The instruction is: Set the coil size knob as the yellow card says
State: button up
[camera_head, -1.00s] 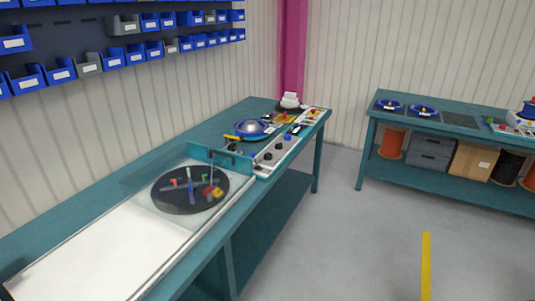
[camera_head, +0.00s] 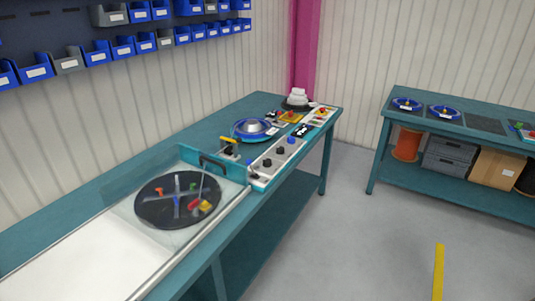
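A sloped light-grey control panel (camera_head: 274,166) runs along the front of the near teal bench. On it are several dark knobs, one of them here (camera_head: 267,163), and a blue knob (camera_head: 291,140). I cannot read which one is the coil size knob. A small yellow item (camera_head: 290,117) lies behind the panel's far part; whether it is the yellow card I cannot tell, and no writing is legible. My gripper is not in view.
A dark round turntable (camera_head: 178,200) with coloured pegs sits under a clear cover. A blue-rimmed silver dome (camera_head: 254,128) stands behind the panel. A second teal bench (camera_head: 465,187) holds blue reels. The grey floor between the benches is clear, with a yellow stripe (camera_head: 438,272).

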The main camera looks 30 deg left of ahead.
aim_at(266, 162)
jog(key=z, duration=0.05)
jog(key=i, duration=2.45)
jog(key=u, duration=2.75)
